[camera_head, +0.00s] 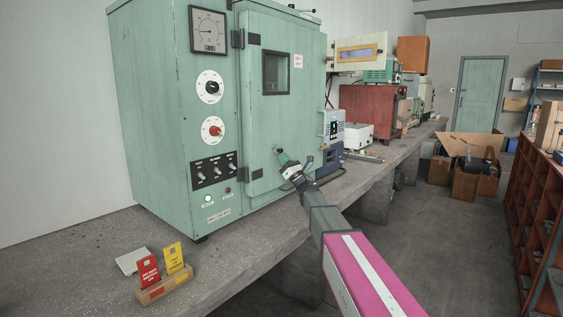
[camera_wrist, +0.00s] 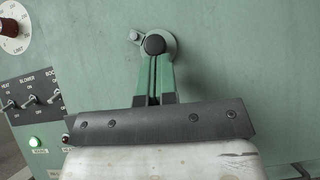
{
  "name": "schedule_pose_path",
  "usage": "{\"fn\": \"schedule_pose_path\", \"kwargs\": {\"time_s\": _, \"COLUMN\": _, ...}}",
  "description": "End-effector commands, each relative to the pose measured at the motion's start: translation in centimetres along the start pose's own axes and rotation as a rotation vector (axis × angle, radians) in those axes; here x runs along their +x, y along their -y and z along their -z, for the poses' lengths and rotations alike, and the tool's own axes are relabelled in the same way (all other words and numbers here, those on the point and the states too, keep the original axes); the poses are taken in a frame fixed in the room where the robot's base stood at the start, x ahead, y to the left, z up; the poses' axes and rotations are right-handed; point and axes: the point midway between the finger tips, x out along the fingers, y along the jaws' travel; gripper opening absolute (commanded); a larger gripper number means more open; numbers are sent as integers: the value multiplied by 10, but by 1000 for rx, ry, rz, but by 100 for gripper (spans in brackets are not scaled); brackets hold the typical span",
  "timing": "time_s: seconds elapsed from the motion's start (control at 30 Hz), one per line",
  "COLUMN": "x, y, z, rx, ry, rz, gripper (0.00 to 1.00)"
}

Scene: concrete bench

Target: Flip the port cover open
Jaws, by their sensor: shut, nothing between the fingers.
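The port cover (camera_wrist: 169,39) is a small pale grey-green disc on the front door of the green oven-like cabinet (camera_wrist: 240,60). A small round pivot-like stud (camera_wrist: 134,35) sits at its upper left. A dark round knob-like piece (camera_wrist: 154,44) shows at its middle. My gripper (camera_wrist: 154,62) is shut and empty, its green fingers together and pointing at the disc. The fingertips overlap the lower part of the disc in the picture; I cannot tell whether they touch it. In the head view my gripper (camera_head: 284,158) reaches the lower door, and the cover is mostly hidden.
The cabinet (camera_head: 160,110) stands on a concrete bench (camera_head: 225,260). Its dials and switch panel (camera_head: 214,172) are left of the door. Red and yellow cards in a wooden holder (camera_head: 165,287) stand at the front left. A grey-blue device (camera_head: 330,160) is just right of the door.

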Motion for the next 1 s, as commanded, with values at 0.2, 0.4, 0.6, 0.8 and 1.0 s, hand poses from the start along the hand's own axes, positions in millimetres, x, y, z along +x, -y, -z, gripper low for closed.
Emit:
{"fn": "schedule_pose_path", "kwargs": {"time_s": 0.2, "x": 6, "y": 13, "z": -4, "rx": -156, "ry": 0, "rz": -139, "gripper": 0}}
{"fn": "schedule_pose_path", "kwargs": {"time_s": 0.4, "x": 12, "y": 19, "z": -10, "rx": -292, "ry": 1, "rz": -263, "gripper": 0}}
{"fn": "schedule_pose_path", "kwargs": {"time_s": 0.6, "x": 14, "y": 20, "z": -15, "rx": -361, "ry": 0, "rz": -325, "gripper": 0}}
{"fn": "schedule_pose_path", "kwargs": {"time_s": 0.8, "x": 13, "y": 20, "z": -14, "rx": -359, "ry": 0, "rz": -323, "gripper": 0}}
{"fn": "schedule_pose_path", "kwargs": {"time_s": 1.0, "x": 4, "y": 26, "z": -2, "rx": -359, "ry": -1, "rz": -323, "gripper": 0}}
